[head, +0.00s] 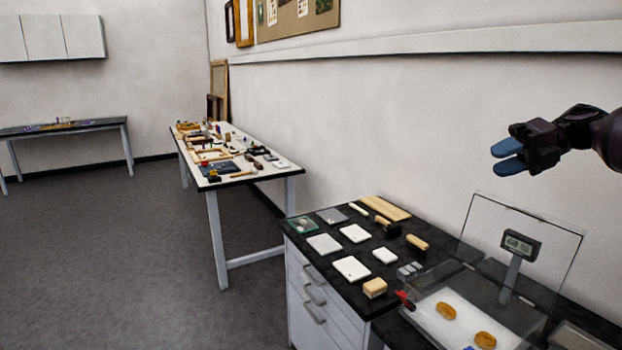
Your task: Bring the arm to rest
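My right arm comes in from the right edge of the head view. Its dark gripper (508,157) is raised in the air in front of the white wall, well above the black-topped bench. Its two blue fingers point left and stand slightly apart, with nothing seen between them. My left gripper and arm are not in view.
Below is a black-topped drawer bench (336,241) with white slabs, brushes and blocks. A clear upright panel (478,216) and a scale display (521,244) stand beneath the gripper. A cluttered white table (259,178) stands farther back. Grey floor (110,260) is clear at left.

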